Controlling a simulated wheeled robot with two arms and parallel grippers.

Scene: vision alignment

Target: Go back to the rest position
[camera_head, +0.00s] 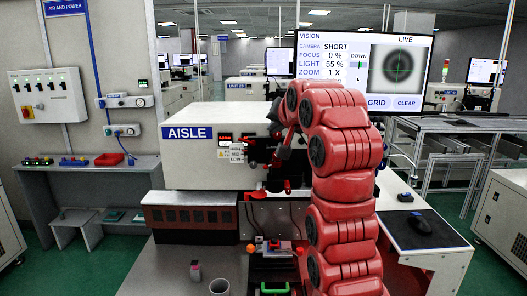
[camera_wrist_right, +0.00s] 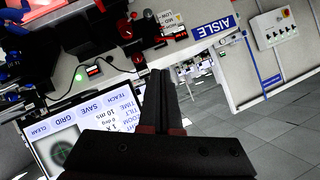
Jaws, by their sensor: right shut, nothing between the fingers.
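My right arm, red and jointed, rises through the right middle of the head view and bends over at the top. Its dark right gripper (camera_head: 283,150) is near the front of the white AISLE machine (camera_head: 190,168), partly lost against dark machine parts. In the wrist view, the black fingers of the right gripper (camera_wrist_right: 159,78) are together with nothing between them. The AISLE machine also shows there, turned over, at the top (camera_wrist_right: 190,50). My left gripper is in neither view.
A vision monitor (camera_head: 345,45) stands behind my arm. A cup (camera_head: 219,287) and a small dark item (camera_head: 195,270) are on the front bench. A green-handled fixture (camera_head: 272,288) is near the arm.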

